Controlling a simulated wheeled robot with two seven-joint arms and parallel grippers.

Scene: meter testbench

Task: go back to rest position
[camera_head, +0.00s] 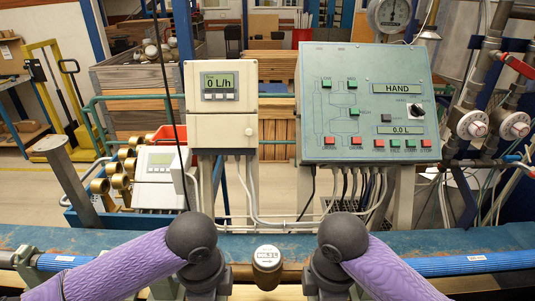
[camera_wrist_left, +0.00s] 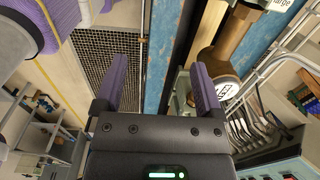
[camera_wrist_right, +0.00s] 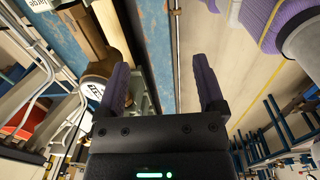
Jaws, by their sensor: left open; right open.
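My left gripper (camera_wrist_left: 158,92) shows in the left wrist view with its two purple fingers spread and nothing between them. My right gripper (camera_wrist_right: 165,92) shows in the right wrist view, also spread and empty. In the head view my purple arms come in from both lower corners, and the gripper fingers are hidden there. A brass meter with a round display (camera_head: 267,258) sits between my arms on the bench. It also shows in the left wrist view (camera_wrist_left: 225,90) to the right of the fingers, and in the right wrist view (camera_wrist_right: 95,88) to their left.
A green control panel (camera_head: 365,105) and a grey display box reading 0 L/h (camera_head: 221,130) stand behind the blue bench beam (camera_head: 120,238). Pipes with valves (camera_head: 490,110) rise at the right. Several brass fittings (camera_head: 110,178) lie at the left.

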